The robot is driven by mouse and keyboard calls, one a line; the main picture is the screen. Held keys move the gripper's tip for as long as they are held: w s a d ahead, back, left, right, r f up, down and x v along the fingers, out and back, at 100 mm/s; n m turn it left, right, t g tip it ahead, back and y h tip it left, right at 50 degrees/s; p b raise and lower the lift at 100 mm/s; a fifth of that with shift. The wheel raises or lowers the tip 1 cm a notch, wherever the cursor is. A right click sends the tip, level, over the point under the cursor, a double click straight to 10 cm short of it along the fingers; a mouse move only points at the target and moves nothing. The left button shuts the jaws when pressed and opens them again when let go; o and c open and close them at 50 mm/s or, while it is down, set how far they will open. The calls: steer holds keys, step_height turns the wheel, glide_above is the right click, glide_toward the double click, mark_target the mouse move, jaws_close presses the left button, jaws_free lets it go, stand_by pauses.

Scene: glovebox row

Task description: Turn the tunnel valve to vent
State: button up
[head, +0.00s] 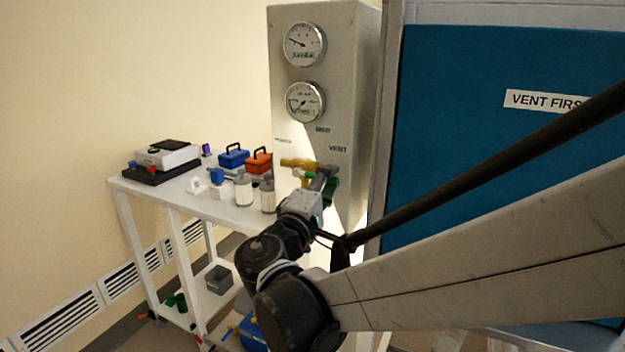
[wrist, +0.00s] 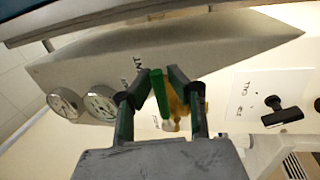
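The tunnel valve is a brass-yellow fitting (head: 296,162) on the front of the grey panel, below the gauges. It also shows behind my fingertips in the wrist view (wrist: 178,106). A green lever-like bar (wrist: 160,92) stands in front of the brass, between my fingers. My gripper (wrist: 160,78) is at the valve, and its fingers with green inner faces reach either side of the bar. Brass shows between the bar and the right finger, so the fingers look open. Whether either finger touches the bar I cannot tell. In the head view my gripper (head: 325,182) partly covers the valve.
The panel (head: 345,85) carries two gauges (head: 304,45) and a "VENT" label (head: 338,149). A blue sheet (head: 450,110) with a "VENT FIRST" sign stands to the right. A white cart (head: 125,185) with boxes and canisters stands left. A black knob (wrist: 282,112) shows right in the wrist view.

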steer(key=shift+o, duration=1.3)
steer(key=shift+r, duration=0.15)
step_height(320, 180, up, 10)
steer(key=shift+f, duration=0.1)
steer(key=shift+w, duration=0.1)
